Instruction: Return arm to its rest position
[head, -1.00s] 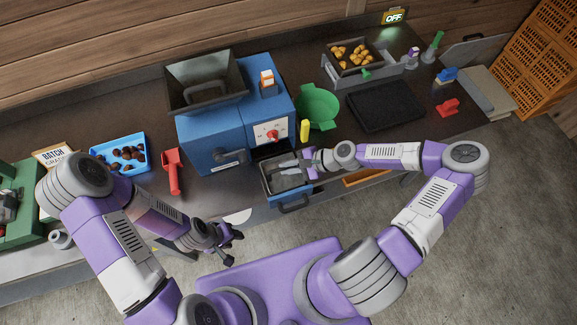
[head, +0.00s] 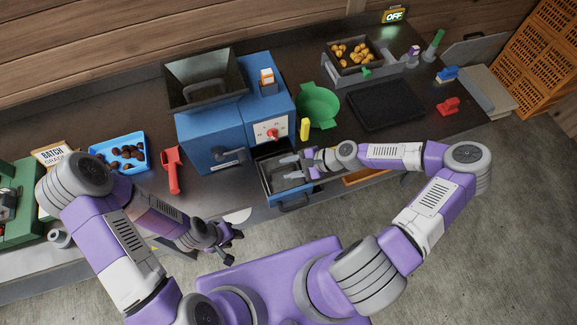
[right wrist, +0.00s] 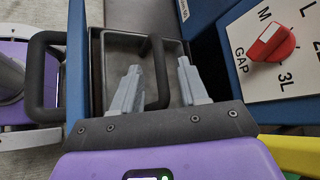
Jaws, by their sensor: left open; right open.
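My right gripper (head: 287,167) is at the pulled-out drawer (head: 268,188) of the blue machine, its fingers over the drawer's grey inside. In the right wrist view my right gripper (right wrist: 158,85) has its two grey fingers spread apart. A black bar handle (right wrist: 156,75) shows between them; I cannot tell whether a finger touches it. The drawer's own black front handle (right wrist: 40,75) is at the left there. My left gripper (head: 232,247) is open and empty in front of the bench, to the left of my purple base.
The blue machine (head: 210,135) with a red knob (head: 272,133) stands just behind the drawer. A yellow-handled thing (head: 305,128) and a green bowl (head: 319,105) are close by. A red scoop (head: 173,170) and a blue tray (head: 119,139) lie left. The floor in front is clear.

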